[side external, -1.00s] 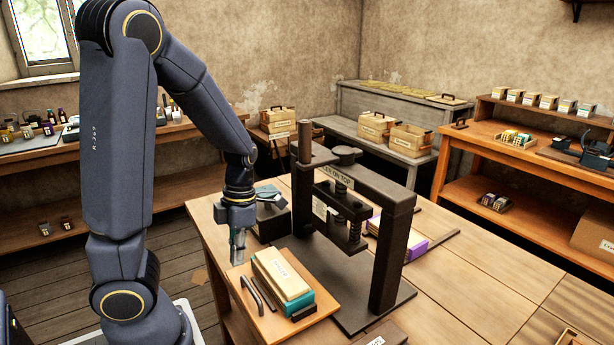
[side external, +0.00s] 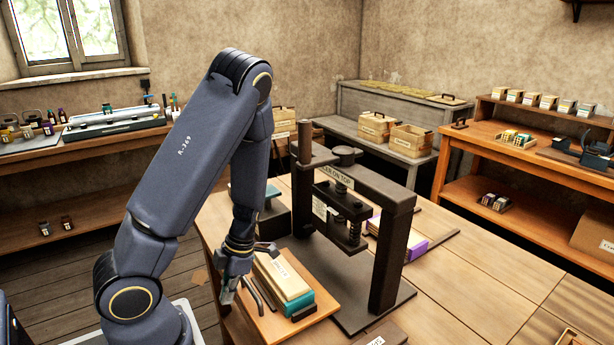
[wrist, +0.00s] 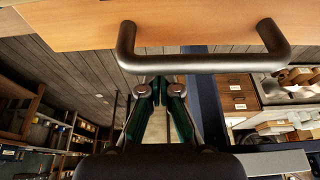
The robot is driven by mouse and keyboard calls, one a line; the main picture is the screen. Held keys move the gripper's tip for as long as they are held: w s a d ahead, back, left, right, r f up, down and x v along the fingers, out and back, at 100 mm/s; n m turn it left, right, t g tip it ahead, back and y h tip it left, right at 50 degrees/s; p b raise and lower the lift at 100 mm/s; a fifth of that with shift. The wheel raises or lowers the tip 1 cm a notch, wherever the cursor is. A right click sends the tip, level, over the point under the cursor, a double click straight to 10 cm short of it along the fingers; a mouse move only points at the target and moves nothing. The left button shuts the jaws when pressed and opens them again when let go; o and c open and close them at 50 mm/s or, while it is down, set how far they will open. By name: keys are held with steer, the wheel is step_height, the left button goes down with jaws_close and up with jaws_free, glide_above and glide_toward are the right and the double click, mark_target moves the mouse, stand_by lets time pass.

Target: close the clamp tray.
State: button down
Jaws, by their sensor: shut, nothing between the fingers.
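The clamp tray (side external: 285,325) is a wooden board pulled out in front of the dark press (side external: 390,250). It carries a cream block on a teal one (side external: 285,275). The tray's dark bar handle (side external: 263,296) is on its near left edge and spans the top of the wrist view (wrist: 200,62). My gripper (side external: 232,293) is low beside the handle, on its outer side. In the wrist view my gripper's fingertips (wrist: 160,88) are together just below the bar, with nothing between them. I cannot tell whether they touch the bar.
The tray sits on the wooden table (side external: 470,280). A dark box (side external: 265,218) stands behind the tray, left of the press. Purple-edged items (side external: 415,248) lie behind the press at right. The table's right part is mostly clear.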

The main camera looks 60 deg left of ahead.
mark_target(252, 283)
steer(key=shift+w, duration=0.85)
steer(key=shift+w, duration=2.25)
steer(key=shift+s, duration=0.1)
